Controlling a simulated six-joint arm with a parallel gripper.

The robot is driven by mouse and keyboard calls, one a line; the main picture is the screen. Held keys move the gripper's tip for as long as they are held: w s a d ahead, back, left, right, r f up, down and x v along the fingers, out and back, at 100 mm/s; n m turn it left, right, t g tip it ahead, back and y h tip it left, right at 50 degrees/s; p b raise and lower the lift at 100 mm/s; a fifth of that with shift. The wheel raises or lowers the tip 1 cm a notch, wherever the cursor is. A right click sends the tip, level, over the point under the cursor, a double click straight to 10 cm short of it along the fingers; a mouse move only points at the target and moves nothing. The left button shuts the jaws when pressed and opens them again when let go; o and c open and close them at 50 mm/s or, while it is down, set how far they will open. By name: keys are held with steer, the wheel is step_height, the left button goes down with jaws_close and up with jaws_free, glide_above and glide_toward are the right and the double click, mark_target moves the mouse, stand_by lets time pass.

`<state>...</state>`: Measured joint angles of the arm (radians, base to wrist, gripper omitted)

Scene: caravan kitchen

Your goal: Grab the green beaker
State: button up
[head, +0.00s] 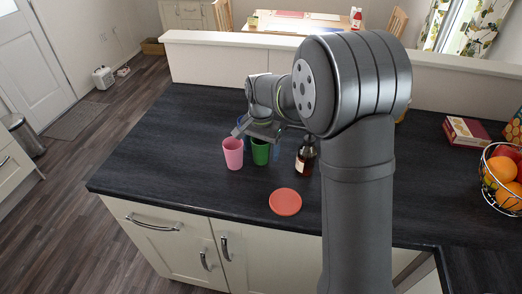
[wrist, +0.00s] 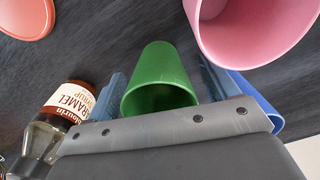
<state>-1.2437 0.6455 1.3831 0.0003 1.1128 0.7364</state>
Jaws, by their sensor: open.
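The green beaker (head: 260,153) stands upright on the dark worktop, just right of a pink beaker (head: 233,153). My gripper (head: 260,132) is over and behind it in the head view, hiding part of its rim. In the wrist view the green beaker (wrist: 162,72) lies between the two blue-grey fingers of my gripper (wrist: 162,84), one on each side. The fingers are open; I cannot tell whether either touches the beaker. The near edge of my gripper's palm covers the lower part of the beaker's mouth in that view.
The pink beaker (wrist: 255,25) is close to the right finger. A blue cup (wrist: 262,100) shows behind that finger. A syrup bottle (head: 306,158) stands close on the right. A red disc (head: 285,202) lies in front. The worktop's left side is clear.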

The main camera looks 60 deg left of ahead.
steer(key=shift+f, duration=0.2)
steer(key=c, duration=1.1)
steer(key=shift+o, duration=0.2)
